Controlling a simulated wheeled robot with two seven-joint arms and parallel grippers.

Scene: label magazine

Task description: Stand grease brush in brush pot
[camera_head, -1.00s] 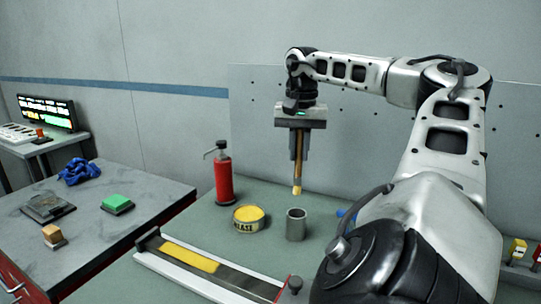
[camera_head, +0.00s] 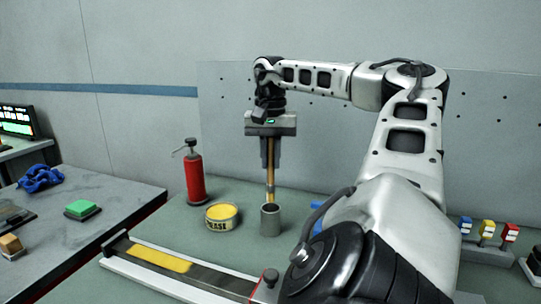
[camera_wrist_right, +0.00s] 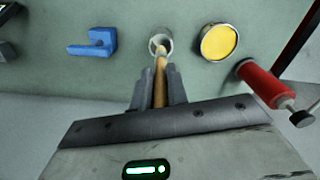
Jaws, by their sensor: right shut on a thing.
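My right gripper (camera_head: 270,167) points down and is shut on the grease brush (camera_head: 270,186), a slim tan-brown stick held upright. In the wrist view the brush (camera_wrist_right: 160,72) runs from between the fingers towards the brush pot (camera_wrist_right: 167,41). The brush pot, a grey metal cylinder, stands upright on the green bench in the head view (camera_head: 270,222). The brush's lower end is at the pot's mouth and lines up with the opening in both views. I cannot tell how far it is inside. My left gripper is not in view.
A yellow grease tin (camera_head: 221,216) and a red pump bottle (camera_head: 194,178) stand left of the pot. A blue piece (camera_wrist_right: 93,43) lies on its other side. A rail tray with a yellow strip (camera_head: 160,257) lies in front. A perforated panel (camera_head: 330,120) stands behind.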

